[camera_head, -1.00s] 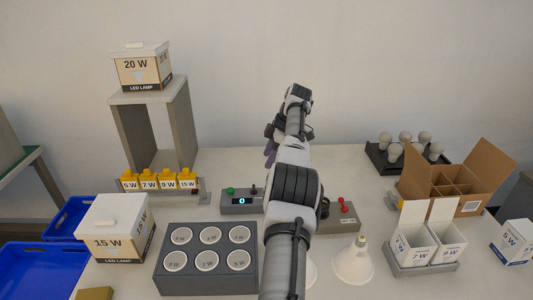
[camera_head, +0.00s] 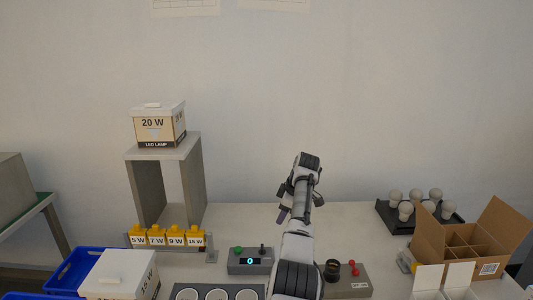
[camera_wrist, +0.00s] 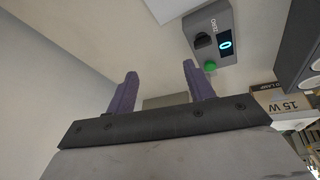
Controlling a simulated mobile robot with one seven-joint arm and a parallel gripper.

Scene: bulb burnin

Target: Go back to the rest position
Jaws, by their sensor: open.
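My gripper (camera_wrist: 158,88) shows in the wrist view with its two purple fingers spread apart and nothing between them. In the head view my gripper (camera_head: 284,214) hangs over the middle of the table, small and partly hidden by my own wrist. It is to the right of the grey meter box (camera_head: 250,261), which has a green button, a black knob and a lit display reading 0. The meter box also shows at the top right of the wrist view (camera_wrist: 211,36), apart from the fingers.
A 20 W lamp box (camera_head: 159,125) stands on a grey stand (camera_head: 150,193). Yellow labelled blocks (camera_head: 167,237), a 15 W box (camera_head: 117,275) and blue trays (camera_head: 62,272) are at left. A red-switch box (camera_head: 350,281), bulb tray (camera_head: 392,217) and open carton (camera_head: 463,243) are at right.

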